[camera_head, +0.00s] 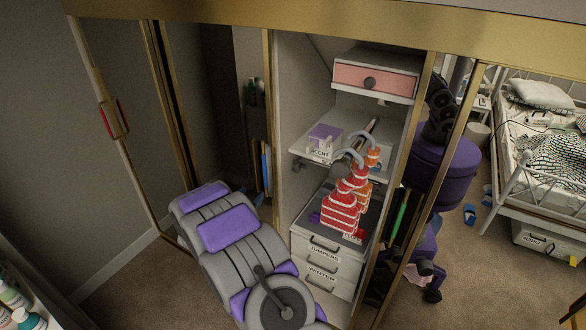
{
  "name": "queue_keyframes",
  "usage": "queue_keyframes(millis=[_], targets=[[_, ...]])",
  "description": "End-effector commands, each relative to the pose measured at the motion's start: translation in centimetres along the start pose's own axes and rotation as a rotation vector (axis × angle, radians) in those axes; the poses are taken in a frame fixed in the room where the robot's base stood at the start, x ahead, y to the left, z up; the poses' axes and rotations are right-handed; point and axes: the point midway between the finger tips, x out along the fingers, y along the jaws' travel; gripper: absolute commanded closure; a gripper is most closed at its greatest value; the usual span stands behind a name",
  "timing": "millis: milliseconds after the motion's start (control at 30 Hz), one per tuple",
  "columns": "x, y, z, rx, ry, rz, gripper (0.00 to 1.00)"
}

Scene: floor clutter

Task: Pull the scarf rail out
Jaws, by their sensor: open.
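The scarf rail (343,165) shows as a grey rounded end in the open middle bay of the wardrobe, below the shelf level. Curved grey hooks rise around it. Red and white striped scarves (341,208) and orange ones (372,158) hang there in a row and hide most of the rail, so how far it is out is hard to tell. The scarves hang just above the top of a drawer unit (325,262). My gripper is not clearly seen; only my grey and purple body shows in front, lower left of the rail.
A pink-fronted drawer (375,78) is shut above. A shelf holds a purple box (325,132) with a scent label. Gold-framed mirror doors flank the bay; the right one (475,160) reflects a bed and purple parts. Bottles (15,298) stand at lower left. Carpet (150,285) is clear at left.

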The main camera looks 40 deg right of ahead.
Motion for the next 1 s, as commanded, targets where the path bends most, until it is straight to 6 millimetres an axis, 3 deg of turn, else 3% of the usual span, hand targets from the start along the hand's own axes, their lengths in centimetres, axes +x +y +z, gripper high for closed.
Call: queue_keyframes(millis=[200, 467, 1000], targets=[[1.2, 4.4, 0.1, -0.056, 0.162, 0.160, 0.40], [2.1, 6.0, -0.1, -0.074, 0.211, 0.209, 0.40], [11.2, 7.8, -2.2, -0.069, 0.213, 0.208, 0.40]])
